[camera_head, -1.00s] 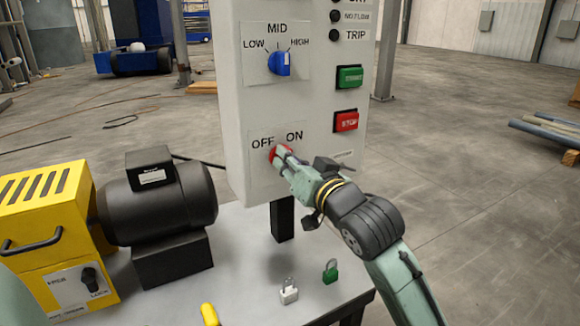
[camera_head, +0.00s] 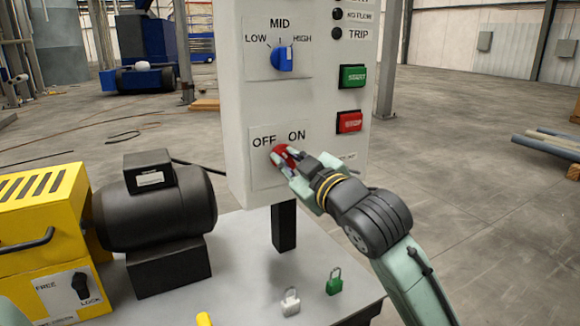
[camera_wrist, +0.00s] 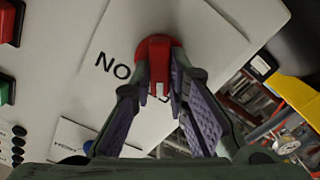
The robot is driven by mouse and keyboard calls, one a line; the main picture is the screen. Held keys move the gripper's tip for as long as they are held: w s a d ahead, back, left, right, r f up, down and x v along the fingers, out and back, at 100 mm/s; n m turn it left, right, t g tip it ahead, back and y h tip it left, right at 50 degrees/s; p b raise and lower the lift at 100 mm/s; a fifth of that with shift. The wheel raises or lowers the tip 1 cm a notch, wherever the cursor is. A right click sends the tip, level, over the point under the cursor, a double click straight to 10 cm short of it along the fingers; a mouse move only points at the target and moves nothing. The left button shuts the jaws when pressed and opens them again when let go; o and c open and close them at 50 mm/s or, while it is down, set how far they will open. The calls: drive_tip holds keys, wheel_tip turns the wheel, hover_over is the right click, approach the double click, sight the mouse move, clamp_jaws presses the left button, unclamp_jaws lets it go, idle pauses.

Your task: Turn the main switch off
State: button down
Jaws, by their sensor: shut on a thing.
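The main switch is a red rotary knob (camera_head: 283,155) on the lower front of the light grey control panel (camera_head: 322,110), below the labels OFF and ON. My gripper (camera_head: 287,163) is at the knob, coming from the lower right. In the wrist view the red knob (camera_wrist: 160,60) has its raised grip between the two fingertips of my gripper (camera_wrist: 162,85), which is shut on it. In the wrist view the ON label shows upside down beside the knob. The fingers hide part of the knob and of the OFF label there, so its exact pointer angle is hard to tell.
A blue selector knob (camera_head: 283,60), a green START button (camera_head: 352,76) and a red STOP button (camera_head: 349,121) are higher on the panel. A black motor (camera_head: 155,205) and yellow unit (camera_head: 40,215) stand left. White (camera_head: 290,301) and green (camera_head: 334,282) padlocks rest on the table.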

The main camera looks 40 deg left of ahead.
drive_tip(key=shift+f+n+b, duration=0.1)
drive_tip(key=shift+n+b, duration=0.3)
drive_tip(key=shift+n, duration=0.6)
drive_tip(key=c, duration=1.6)
unclamp_jaws()
drive_tip(key=shift+o, duration=0.2)
drive_tip(key=shift+s+d, duration=0.1)
drive_tip(key=v, duration=1.1)
drive_tip(key=shift+d, duration=0.4)
drive_tip(key=shift+s, duration=0.1)
